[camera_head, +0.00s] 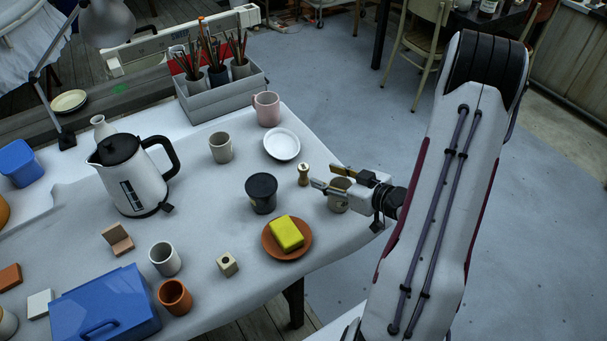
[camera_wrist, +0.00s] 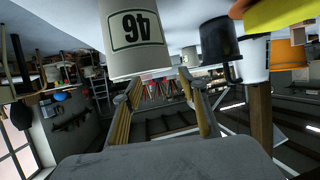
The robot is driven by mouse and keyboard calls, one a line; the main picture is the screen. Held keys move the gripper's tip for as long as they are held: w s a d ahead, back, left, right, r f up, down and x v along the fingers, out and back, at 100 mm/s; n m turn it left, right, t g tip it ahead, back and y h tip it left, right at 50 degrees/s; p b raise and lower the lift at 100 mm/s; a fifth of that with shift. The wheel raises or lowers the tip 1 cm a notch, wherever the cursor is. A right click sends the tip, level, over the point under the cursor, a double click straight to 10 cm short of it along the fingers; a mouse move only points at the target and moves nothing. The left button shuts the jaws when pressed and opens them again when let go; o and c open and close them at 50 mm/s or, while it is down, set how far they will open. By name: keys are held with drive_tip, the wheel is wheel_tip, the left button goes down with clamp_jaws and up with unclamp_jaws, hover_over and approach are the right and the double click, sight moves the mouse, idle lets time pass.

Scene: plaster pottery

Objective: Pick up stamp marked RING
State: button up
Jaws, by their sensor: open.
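No RING lettering is readable on anything. A small pale brass-coloured piece with a dark mark (camera_head: 303,174) stands upright on the table and looks like a stamp; I cannot tell which stamp it is. A small wooden block with a dark round spot (camera_head: 228,264) sits nearer the front. My gripper (camera_head: 324,177) is open, low over the table's right edge, its fingers pointing left, just right of the brass-coloured piece. In the wrist view, upside down, my open gripper (camera_wrist: 160,84) shows nothing held; a large cup marked 46 (camera_wrist: 138,42) is close by.
A white bowl (camera_head: 282,144) and pink mug (camera_head: 266,108) stand behind. The kettle (camera_head: 132,177) and blue box (camera_head: 105,305) are farther left.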

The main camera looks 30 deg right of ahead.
sight(306, 169)
drive_tip(key=shift+w, duration=0.1)
idle(0.3)
drive_tip(key=shift+x, duration=1.25)
drive_tip(key=shift+x, duration=2.6)
drive_tip(key=c, duration=1)
